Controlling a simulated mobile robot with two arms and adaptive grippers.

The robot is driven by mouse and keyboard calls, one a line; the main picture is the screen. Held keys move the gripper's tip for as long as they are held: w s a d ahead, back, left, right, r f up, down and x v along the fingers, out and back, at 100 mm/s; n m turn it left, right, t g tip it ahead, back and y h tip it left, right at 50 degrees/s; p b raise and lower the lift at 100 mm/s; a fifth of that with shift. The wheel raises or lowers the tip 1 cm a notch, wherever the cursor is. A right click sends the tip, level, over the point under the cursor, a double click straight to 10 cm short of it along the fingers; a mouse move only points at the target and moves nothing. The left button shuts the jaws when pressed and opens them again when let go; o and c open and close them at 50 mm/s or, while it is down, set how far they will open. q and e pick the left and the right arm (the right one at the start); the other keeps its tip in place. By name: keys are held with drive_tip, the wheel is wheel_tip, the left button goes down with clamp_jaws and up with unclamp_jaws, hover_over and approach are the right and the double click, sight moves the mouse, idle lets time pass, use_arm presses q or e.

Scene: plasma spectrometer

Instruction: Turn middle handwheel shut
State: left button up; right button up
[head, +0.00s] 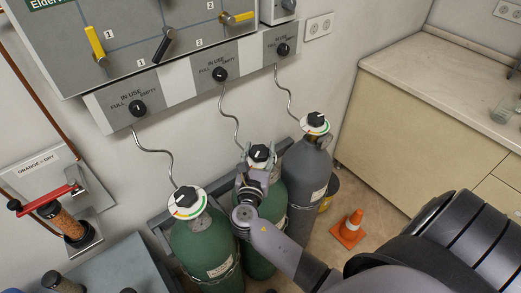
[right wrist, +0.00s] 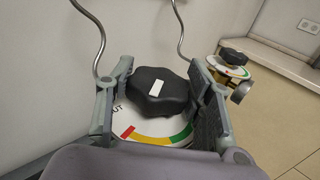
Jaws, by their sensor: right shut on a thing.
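The middle handwheel (head: 260,154) is a black lobed knob with a white mark, on top of the middle green cylinder (head: 272,198). In the right wrist view the handwheel (right wrist: 160,95) sits over a white dial (right wrist: 150,130) with red, yellow and green bands; the letters "UT" show at its left. My right gripper (head: 256,172) is at this handwheel. In the right wrist view its fingers (right wrist: 162,100) stand on both sides of the knob, shut on it. The white mark is slightly tilted from upright there. My left gripper is not in view.
A green cylinder (head: 205,245) with its own handwheel (head: 186,197) stands to the left, and a grey cylinder (head: 305,175) with a handwheel (head: 316,120) to the right. Hoses rise to the wall panel (head: 190,80). An orange cone (head: 349,228) stands on the floor at right.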

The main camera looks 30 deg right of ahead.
sight(256, 158)
drive_tip(key=shift+d+r+m+g+h+b, duration=0.1)
drive_tip(key=shift+m+g+h+b, duration=0.05)
drive_tip(key=shift+m+g+h, duration=0.65)
drive_tip(key=shift+d+r+m+g+h+b, duration=0.1)
drive_tip(key=shift+m+g+h+b, duration=0.05)
drive_tip(key=shift+m+g+h, duration=0.65)
drive_tip(key=shift+r+g, duration=0.1)
drive_tip(key=shift+g, duration=0.2)
drive_tip(key=o, duration=1.2)
drive_tip(key=shift+f, duration=0.2)
drive_tip(key=shift+a, duration=0.1)
drive_tip(key=shift+s+a, duration=0.15)
drive_tip(key=shift+a, duration=0.05)
drive_tip(key=v, duration=0.7)
drive_tip(key=shift+d, duration=0.1)
